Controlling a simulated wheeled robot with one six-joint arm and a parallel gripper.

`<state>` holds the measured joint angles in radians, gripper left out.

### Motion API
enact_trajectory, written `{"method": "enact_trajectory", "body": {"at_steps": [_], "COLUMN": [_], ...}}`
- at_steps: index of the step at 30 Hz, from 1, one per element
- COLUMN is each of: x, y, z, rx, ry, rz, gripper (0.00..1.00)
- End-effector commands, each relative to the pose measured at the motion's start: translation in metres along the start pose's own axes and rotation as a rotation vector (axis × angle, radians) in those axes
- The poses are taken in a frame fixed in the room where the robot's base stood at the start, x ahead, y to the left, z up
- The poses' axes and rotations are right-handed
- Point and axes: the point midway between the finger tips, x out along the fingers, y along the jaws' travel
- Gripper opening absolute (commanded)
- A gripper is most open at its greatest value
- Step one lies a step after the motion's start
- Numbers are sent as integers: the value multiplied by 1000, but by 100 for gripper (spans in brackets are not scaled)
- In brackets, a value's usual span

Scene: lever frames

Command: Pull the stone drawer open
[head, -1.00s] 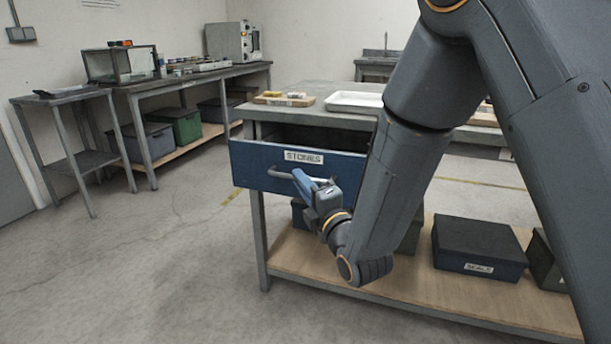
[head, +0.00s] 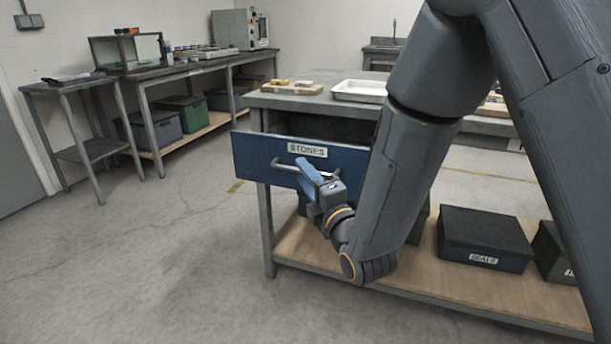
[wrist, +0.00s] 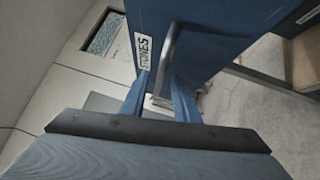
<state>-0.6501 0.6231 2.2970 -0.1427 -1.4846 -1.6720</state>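The stone drawer (head: 262,157) is blue, with a white label reading STONES (head: 307,150). It stands partly out of the bench, with a dark opening behind its front. Its grey bar handle (head: 284,166) runs across the front. My gripper (head: 314,174) is at the right part of the handle. In the wrist view, the handle (wrist: 171,48) runs between the two blue fingers of my gripper (wrist: 160,82), which are close together on either side of it. The exact contact is hard to see. The drawer front (wrist: 205,35) fills the upper middle there.
A white tray (head: 359,91) and a wooden board (head: 300,89) lie on the bench top (head: 262,99). A box labelled SEALS (head: 484,239) stands on the lower shelf (head: 420,273). The floor (head: 150,260) left of the drawer is clear.

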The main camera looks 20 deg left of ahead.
Motion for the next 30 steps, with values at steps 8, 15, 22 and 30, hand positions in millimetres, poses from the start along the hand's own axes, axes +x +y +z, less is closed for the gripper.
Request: {"method": "enact_trajectory", "body": {"at_steps": [8, 15, 22, 30], "x": [-16, -55, -76, -78], "y": [0, 0, 0, 0], "z": [0, 0, 0, 0], "rx": [0, 1, 0, 0], "ry": [1, -1, -1, 0], "rz": [-1, -2, -2, 0], "gripper": [28, 28, 28, 28]}}
